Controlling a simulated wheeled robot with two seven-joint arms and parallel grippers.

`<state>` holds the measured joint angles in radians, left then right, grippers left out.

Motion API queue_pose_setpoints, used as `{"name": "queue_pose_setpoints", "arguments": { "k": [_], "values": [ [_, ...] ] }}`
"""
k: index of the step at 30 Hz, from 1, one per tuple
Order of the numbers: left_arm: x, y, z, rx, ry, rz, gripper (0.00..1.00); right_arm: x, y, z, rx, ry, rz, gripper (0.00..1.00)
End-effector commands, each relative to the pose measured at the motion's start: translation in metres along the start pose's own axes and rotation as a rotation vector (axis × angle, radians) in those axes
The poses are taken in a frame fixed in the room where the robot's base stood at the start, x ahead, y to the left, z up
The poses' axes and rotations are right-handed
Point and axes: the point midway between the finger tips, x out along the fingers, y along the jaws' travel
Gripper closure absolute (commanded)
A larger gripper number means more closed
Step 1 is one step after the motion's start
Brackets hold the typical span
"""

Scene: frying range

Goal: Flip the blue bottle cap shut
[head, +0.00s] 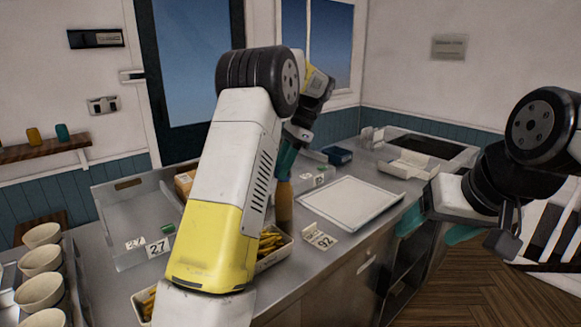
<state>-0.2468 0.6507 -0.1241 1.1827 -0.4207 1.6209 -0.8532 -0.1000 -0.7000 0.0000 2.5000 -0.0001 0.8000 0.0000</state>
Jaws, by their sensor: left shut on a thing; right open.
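A brown bottle (284,207) stands upright on the steel counter, partly covered by my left arm. My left gripper (286,163) is over the bottle's top, with its teal fingers pointing down. It is shut on the top part of the bottle. No blue cap can be made out; the fingers and arm hide the bottle's top. My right gripper (437,228) is open and empty, in front of the counter's right end, apart from the bottle.
A flat pale tray (352,204) lies right of the bottle. A number 92 card (320,240) stands before it. Bins of yellow fries (270,243) sit beside my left arm. A blue container (338,156) is at the back. Several white bowls (41,262) line the left.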

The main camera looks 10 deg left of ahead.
Motion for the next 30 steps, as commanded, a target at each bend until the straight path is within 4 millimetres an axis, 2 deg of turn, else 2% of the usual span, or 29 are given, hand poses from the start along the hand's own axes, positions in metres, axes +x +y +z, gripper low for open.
{"name": "queue_pose_setpoints", "arguments": {
  "k": [12, 26, 27, 30],
  "values": [
    [0.0004, 0.0004, -0.0081, 0.001, -0.168, 0.001, 1.00, 0.0000, 0.0000, 0.0000, 0.000, 0.000, 0.000, 0.29],
    [0.0006, 0.0003, -0.0087, 0.002, -0.182, 0.001, 1.00, 0.0000, 0.0000, 0.0000, 0.000, 0.000, 0.000, 0.29],
    [0.0007, 0.0003, -0.0087, 0.002, -0.182, 0.002, 0.65, 0.0000, 0.0000, 0.0000, 0.000, 0.000, 0.000, 0.29],
    [0.0006, 0.0003, -0.0085, 0.002, -0.182, 0.002, 0.47, 0.0000, 0.0000, 0.0000, 0.000, 0.000, 0.000, 0.29]
  ]
}}
